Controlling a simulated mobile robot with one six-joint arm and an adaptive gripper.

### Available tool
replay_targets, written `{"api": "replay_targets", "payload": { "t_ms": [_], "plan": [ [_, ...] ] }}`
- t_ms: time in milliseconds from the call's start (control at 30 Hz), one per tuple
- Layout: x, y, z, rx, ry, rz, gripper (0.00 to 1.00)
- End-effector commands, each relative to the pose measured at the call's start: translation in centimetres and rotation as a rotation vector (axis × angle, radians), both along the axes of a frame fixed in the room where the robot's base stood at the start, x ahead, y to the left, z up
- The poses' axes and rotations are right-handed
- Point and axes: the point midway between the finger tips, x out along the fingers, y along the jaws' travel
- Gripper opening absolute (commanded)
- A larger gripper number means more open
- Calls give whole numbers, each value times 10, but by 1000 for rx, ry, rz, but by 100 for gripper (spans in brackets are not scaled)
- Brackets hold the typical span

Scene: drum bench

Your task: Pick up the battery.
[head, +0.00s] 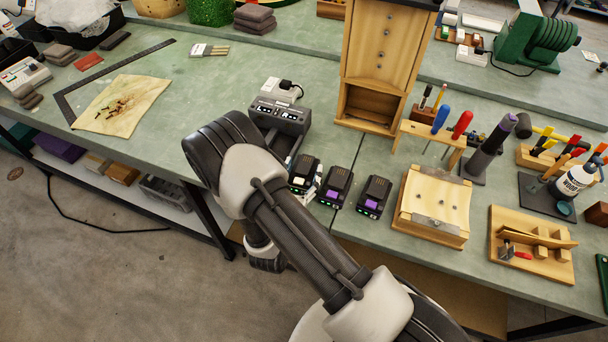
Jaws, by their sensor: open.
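Three black battery packs stand in a row on the green bench in the middle of the head view. The left battery (305,170) is partly covered by my arm and shows a pale part. The middle battery (337,184) and the right battery (375,194) each have a purple patch and small green lights. The picture does not show which one is the task's battery. My arm crosses in front of the bench, left of and below the batteries.
A grey charger (281,114) stands behind the batteries. A wooden cabinet (381,60) rises behind them. A wooden block (434,204) lies to the right, near a screwdriver rack (432,134).

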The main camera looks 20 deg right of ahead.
Motion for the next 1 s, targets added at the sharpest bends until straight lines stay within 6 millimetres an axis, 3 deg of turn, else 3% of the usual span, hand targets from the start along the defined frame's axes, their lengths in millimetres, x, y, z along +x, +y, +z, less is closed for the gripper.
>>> {"api": "replay_targets", "payload": {
  "t_ms": [233,733,1000],
  "plan": [
    [1,0,0,-1,1,1,62],
    [1,0,0,0,1,0,29],
    [1,0,1,-1,1,0,27]
  ]
}}
